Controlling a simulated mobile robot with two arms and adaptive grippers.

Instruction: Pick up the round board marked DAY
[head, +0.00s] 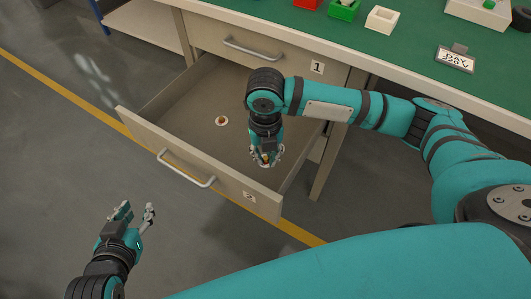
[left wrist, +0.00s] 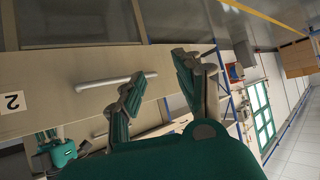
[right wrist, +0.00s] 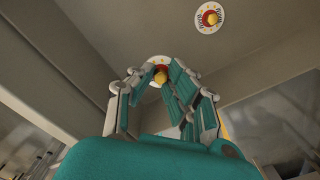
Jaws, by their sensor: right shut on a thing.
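Two small round white boards with knobs lie in the open drawer (head: 190,105). The first round board (head: 221,121) lies free near the drawer's middle; it shows at the top of the right wrist view (right wrist: 209,17), with red lettering too small to read surely. My right gripper (head: 266,157) reaches down into the drawer and is shut on the yellow knob of the second round board (right wrist: 159,71). The fingers hide part of that board, and its lettering is not readable. My left gripper (head: 134,214) is open and empty, outside the drawer front.
The drawer front, marked 2 (head: 249,197), has a bar handle (head: 186,170). A closed drawer marked 1 (head: 250,45) is above. On the green bench stand a DAY sign (head: 455,60), a green bin (head: 344,10) and a white box (head: 382,20).

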